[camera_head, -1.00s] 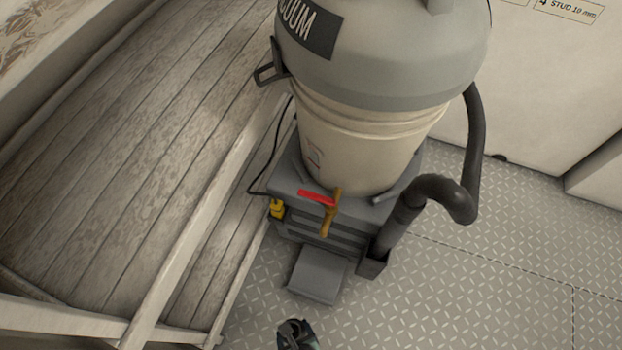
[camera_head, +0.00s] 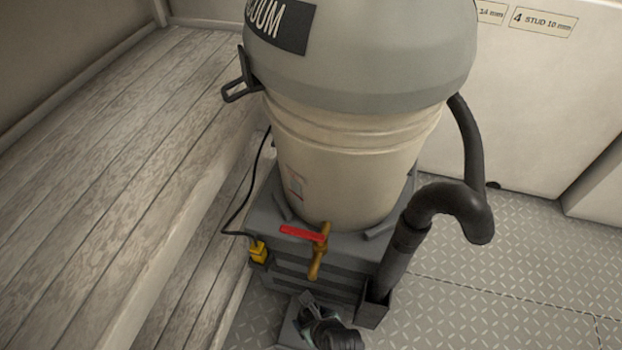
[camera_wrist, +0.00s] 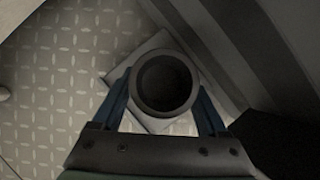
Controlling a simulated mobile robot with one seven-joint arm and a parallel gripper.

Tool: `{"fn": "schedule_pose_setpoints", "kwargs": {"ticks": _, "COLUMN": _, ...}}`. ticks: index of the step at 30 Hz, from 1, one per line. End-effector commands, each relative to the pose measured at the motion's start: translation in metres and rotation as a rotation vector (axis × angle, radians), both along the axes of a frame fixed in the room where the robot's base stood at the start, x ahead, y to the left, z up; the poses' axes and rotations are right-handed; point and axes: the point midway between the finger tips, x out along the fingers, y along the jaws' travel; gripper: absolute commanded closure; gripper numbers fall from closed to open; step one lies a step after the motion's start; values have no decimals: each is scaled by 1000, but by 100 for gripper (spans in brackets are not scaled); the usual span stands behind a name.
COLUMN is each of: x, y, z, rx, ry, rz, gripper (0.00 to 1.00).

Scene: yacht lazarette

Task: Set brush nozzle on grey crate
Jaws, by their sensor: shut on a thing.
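My gripper (camera_wrist: 164,92) is shut on a dark round hollow piece, seen end-on, which I take for the brush nozzle (camera_wrist: 164,106). Its bristles do not show. In the head view my gripper (camera_head: 318,320) is at the bottom edge, in front of the grey slatted box (camera_head: 315,278) under the vacuum. That box looks like the grey crate, but I cannot tell for sure. A flat grey plate (camera_head: 290,336) lies in front of the box, partly hidden by my gripper. In the wrist view the plate (camera_wrist: 150,53) shows behind the nozzle; I cannot tell whether they touch.
The vacuum (camera_head: 350,150) stands on the box. A brass tap (camera_head: 318,258) with a red handle sticks out in front. A thick black hose (camera_head: 440,205) runs down at the right. A wooden bench (camera_head: 110,170) is at the left. The tread-plate floor (camera_head: 490,290) at right is clear.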

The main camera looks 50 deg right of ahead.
Motion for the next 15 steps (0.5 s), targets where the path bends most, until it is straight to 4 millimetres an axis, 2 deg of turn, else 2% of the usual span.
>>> {"fn": "schedule_pose_setpoints", "kwargs": {"ticks": 5, "x": 0, "y": 0, "z": -8, "rx": 0, "ry": -1, "rz": 0, "gripper": 80}}
{"fn": "schedule_pose_setpoints", "kwargs": {"ticks": 13, "x": 0, "y": 0, "z": -44, "rx": -1, "ry": -1, "rz": -1, "gripper": 80}}
{"fn": "schedule_pose_setpoints", "kwargs": {"ticks": 15, "x": 1, "y": -3, "z": -45, "rx": -2, "ry": -2, "rz": -2, "gripper": 80}}
